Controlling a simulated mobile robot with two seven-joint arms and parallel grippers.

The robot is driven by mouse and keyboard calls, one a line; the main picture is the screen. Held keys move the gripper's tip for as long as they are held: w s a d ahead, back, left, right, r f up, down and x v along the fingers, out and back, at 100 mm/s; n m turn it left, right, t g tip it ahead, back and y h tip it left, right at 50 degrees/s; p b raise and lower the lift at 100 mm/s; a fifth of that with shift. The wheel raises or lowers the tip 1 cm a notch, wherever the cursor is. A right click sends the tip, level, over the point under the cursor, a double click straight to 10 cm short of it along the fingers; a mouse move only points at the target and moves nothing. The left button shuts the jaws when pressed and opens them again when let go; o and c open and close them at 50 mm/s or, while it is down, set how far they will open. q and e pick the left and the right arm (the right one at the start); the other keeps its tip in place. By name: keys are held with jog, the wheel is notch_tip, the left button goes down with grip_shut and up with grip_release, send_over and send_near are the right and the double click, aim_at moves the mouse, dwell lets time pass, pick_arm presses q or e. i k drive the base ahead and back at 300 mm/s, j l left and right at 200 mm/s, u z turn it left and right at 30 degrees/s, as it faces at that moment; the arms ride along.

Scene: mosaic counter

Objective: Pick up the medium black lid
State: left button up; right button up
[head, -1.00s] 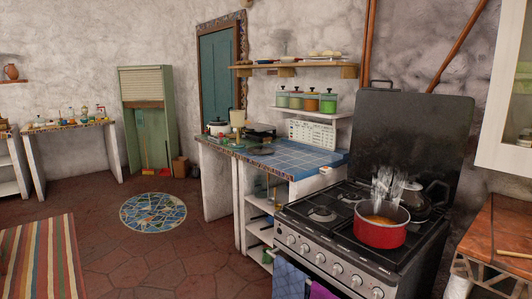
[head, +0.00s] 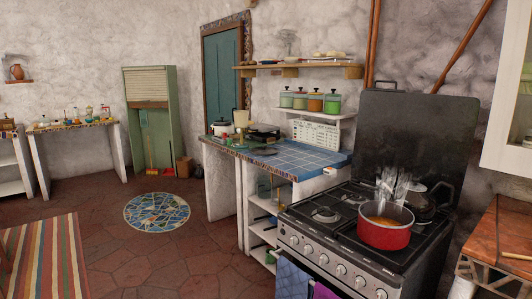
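A dark, flat, round thing (head: 264,151), which looks like a black lid, lies on the blue-tiled counter (head: 310,157) near its front edge. Another dark, rounded thing with a handle (head: 422,206) sits on the stove behind the red pot (head: 384,236), which partly hides it. I cannot tell for certain which of these is the medium black lid. Neither of my grippers is in view.
The stove (head: 330,235) stands at the front right, its dark cover raised. The steaming red pot is on it. A white pot (head: 222,127) stands at the counter's far end. Open floor (head: 150,255) lies left of the counter, with a round mosaic (head: 157,212).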

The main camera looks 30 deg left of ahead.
aim_at(264, 151)
jog(key=i+j, duration=0.15)
jog(key=j, duration=0.3)
jog(key=i+j+z, duration=0.1)
jog(key=j, duration=0.3)
jog(key=i+j, duration=0.15)
jog(key=j, duration=0.3)
jog(key=i+j+z, duration=0.2)
jog(key=j, duration=0.6)
jog(key=i+j+z, duration=0.15)
jog(key=j, duration=0.6)
jog(key=i+j+z, duration=0.2)
jog(key=j, duration=0.65)
jog(key=j+z, duration=0.2)
jog(key=j, duration=0.6)
jog(key=i+j+z, duration=0.2)
jog(key=j, duration=0.9)
jog(key=j+z, duration=0.2)
jog(key=j, duration=0.85)
jog(key=k, duration=0.05)
